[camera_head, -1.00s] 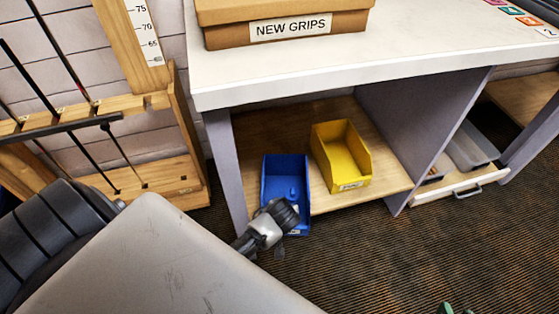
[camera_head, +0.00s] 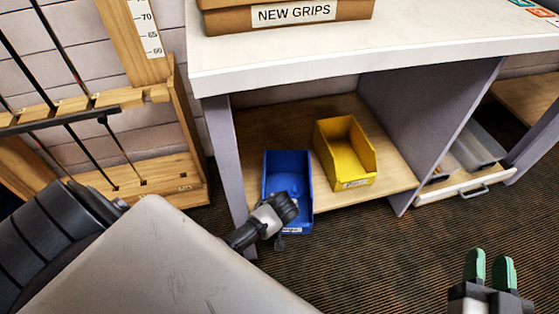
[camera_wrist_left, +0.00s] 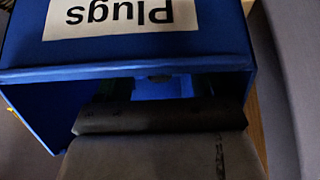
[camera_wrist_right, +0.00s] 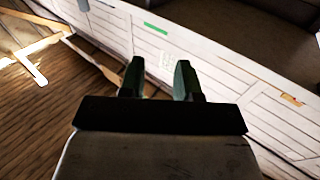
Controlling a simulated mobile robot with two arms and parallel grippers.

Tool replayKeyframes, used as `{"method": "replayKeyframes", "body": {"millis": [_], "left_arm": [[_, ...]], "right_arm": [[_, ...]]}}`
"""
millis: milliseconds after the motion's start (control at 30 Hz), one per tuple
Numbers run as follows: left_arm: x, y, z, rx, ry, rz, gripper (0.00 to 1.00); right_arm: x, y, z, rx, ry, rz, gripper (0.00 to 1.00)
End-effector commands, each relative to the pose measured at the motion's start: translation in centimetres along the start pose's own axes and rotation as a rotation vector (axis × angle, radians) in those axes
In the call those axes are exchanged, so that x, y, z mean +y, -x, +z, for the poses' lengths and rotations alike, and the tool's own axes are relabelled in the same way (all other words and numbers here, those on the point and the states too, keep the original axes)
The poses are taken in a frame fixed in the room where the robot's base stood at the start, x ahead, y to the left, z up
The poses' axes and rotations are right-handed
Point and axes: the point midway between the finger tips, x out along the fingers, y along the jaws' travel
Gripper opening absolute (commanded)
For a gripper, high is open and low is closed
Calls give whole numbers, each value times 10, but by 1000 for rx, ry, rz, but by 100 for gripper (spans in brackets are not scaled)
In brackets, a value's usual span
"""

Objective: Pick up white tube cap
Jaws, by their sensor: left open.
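No white tube cap can be made out in any view. The blue bin (camera_head: 288,165) stands on the low wooden shelf, and its label reads "Plugs" in the left wrist view (camera_wrist_left: 210,50). My left gripper (camera_head: 287,203) reaches into the front of this bin; its fingers are mostly hidden there. In the left wrist view the left gripper (camera_wrist_left: 160,90) is open, with its fingertips in shadow inside the bin. My right gripper (camera_head: 489,262) is open and empty, with green fingertips, over the carpet at lower right. It also shows in the right wrist view (camera_wrist_right: 158,78).
A yellow bin (camera_head: 338,155) stands right of the blue one. The white worktop (camera_head: 430,40) overhangs the shelf and carries a "NEW GRIPS" box (camera_head: 330,14). A wooden club rack (camera_head: 150,175) is at left. The carpet (camera_head: 390,255) in front is clear.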

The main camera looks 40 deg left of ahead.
Motion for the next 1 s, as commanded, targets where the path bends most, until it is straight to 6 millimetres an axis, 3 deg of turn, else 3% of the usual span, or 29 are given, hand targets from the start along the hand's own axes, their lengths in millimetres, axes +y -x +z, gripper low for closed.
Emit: {"method": "replayKeyframes", "body": {"millis": [200,500,633,1000], "left_arm": [[0,-11,0,1,1,2,69],[0,-11,0,0,0,2,69],[0,-11,0,0,0,1,49],[0,-11,0,0,0,1,49]], "right_arm": [[-3,-1,-16,141,-4,-7,33],[-3,-1,-20,160,-4,-8,33],[-3,-1,-20,159,-4,-8,33],[-3,-1,-20,158,-4,-7,33]]}}
